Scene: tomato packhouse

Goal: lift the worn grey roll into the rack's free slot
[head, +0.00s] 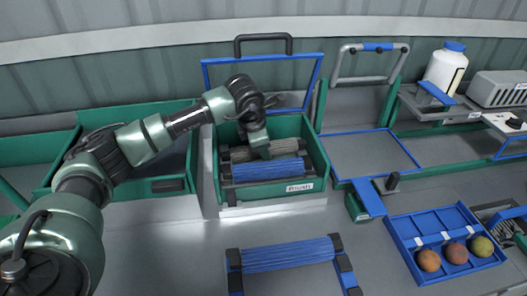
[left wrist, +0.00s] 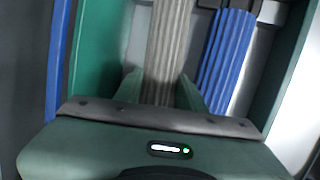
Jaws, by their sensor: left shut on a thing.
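The worn grey roll (head: 240,154) lies in the green open-lidded brush box (head: 272,190), behind a blue roll (head: 268,170). My left gripper (head: 262,148) reaches down into the box and is shut on the grey roll. In the left wrist view the ribbed grey roll (left wrist: 170,45) runs between the two fingers, with the blue roll (left wrist: 226,60) beside it on the right. The rack (head: 344,264) stands on the bench in front of the box. A blue roll (head: 287,254) lies across its back end; the rack's front is cut off by the picture edge. My right gripper is not in view.
The box's blue-framed lid (head: 212,78) stands open behind my gripper. A blue tray (head: 409,246) with several tomatoes lies at the right. A small green block with a blue plate (head: 369,197) stands between. Bare bench separates box and rack.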

